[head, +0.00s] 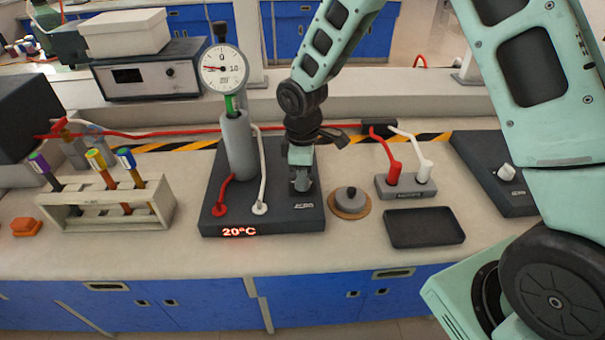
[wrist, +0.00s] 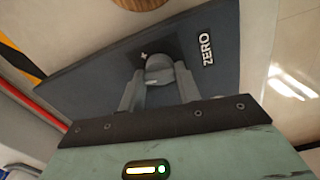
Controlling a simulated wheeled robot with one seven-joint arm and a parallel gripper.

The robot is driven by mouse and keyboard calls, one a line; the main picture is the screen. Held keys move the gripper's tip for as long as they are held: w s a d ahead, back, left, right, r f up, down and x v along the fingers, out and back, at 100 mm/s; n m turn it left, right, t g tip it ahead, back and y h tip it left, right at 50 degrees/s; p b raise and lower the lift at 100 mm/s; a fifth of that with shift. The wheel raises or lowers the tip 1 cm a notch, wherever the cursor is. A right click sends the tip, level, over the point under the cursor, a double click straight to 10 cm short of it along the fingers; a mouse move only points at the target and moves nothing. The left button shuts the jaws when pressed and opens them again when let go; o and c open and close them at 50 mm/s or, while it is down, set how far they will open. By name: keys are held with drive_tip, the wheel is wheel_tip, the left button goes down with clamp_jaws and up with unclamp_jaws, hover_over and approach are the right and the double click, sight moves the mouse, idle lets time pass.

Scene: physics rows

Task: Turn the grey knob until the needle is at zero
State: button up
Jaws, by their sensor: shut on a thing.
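The grey knob (wrist: 158,69) sits on a dark base plate (wrist: 85,72) beside the printed word ZERO. My gripper (head: 300,184) points down at the right part of this base (head: 280,222) and hides the knob in the head view. In the wrist view my gripper (wrist: 158,76) has a finger on each side of the knob and is shut on it. The round white gauge (head: 224,69) stands above a grey cylinder (head: 236,145) on the base. Its red needle points left, away from the 0 mark at the top.
Red and white leads run from the base. To the right are a small round grey weight (head: 350,199), a socket block (head: 414,187) with red and white plugs, and a black tray (head: 425,228). A tube rack (head: 105,207) stands left. The display reads 20°C.

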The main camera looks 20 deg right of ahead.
drive_tip(key=m, duration=0.4)
drive_tip(key=shift+m, duration=2.5)
drive_tip(key=o, duration=1)
wheel_tip(320, 180, up, 18)
drive_tip(key=shift+f+b, duration=0.25)
drive_tip(key=shift+b, duration=0.05)
